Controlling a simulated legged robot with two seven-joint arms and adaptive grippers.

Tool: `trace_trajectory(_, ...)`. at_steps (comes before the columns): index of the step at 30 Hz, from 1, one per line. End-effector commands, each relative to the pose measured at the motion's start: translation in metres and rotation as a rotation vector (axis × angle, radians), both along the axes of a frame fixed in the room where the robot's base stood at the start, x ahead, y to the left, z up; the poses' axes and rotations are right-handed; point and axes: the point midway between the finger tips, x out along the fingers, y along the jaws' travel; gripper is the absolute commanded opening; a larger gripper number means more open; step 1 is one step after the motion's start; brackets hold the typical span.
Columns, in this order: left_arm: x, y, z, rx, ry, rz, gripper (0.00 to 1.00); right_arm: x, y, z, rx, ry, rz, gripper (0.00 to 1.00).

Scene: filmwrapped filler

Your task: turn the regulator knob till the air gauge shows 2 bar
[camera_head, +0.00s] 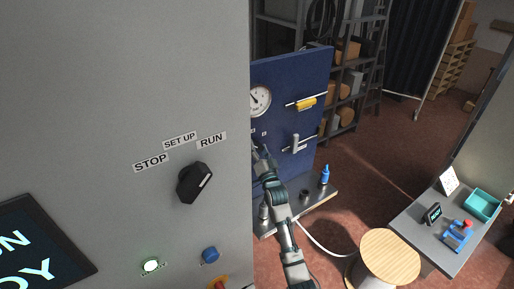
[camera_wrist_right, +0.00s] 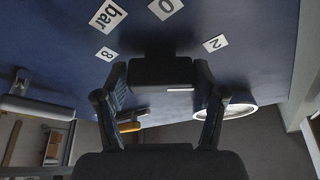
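The round white air gauge (camera_head: 259,100) is on the blue panel (camera_head: 295,130); its dark needle shows, but the scale is too small to read. My right gripper (camera_head: 259,150) is at the panel below the gauge. In the right wrist view the dark regulator knob (camera_wrist_right: 162,73) sits between the two fingertips of my right gripper (camera_wrist_right: 160,80), which show against its sides with no clear gap. A short white mark is on the knob's edge. Labels "bar", "8", "0" and "2" surround it. The gauge (camera_wrist_right: 238,110) shows edge-on there. My left gripper is not in view.
A grey cabinet (camera_head: 120,80) with a black selector switch (camera_head: 194,183) fills the left. A yellow-handled valve (camera_head: 306,103) and a metal fitting (camera_head: 296,144) stick out right of my gripper.

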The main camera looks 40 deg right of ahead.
Motion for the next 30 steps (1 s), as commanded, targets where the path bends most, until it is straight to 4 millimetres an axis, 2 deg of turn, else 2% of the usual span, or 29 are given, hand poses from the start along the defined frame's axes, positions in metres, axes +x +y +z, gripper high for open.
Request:
trace_trajectory(2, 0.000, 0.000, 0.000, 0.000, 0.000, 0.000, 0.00, 0.000, 0.000, 0.000, 0.000, 0.000, 0.000, 0.91)
trace_trajectory(14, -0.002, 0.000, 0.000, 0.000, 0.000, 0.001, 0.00, -0.005, 0.003, -0.003, 0.000, 0.001, 0.001, 0.91)
trace_trajectory(17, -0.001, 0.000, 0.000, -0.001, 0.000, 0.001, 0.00, -0.018, 0.008, -0.008, 0.000, 0.002, 0.001, 0.91)
trace_trajectory(27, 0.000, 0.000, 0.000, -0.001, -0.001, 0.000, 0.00, -0.083, 0.031, -0.031, 0.001, 0.003, 0.000, 0.91)
trace_trajectory(30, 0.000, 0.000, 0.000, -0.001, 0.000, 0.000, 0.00, -0.095, 0.035, -0.036, 0.001, 0.003, 0.000, 0.91)
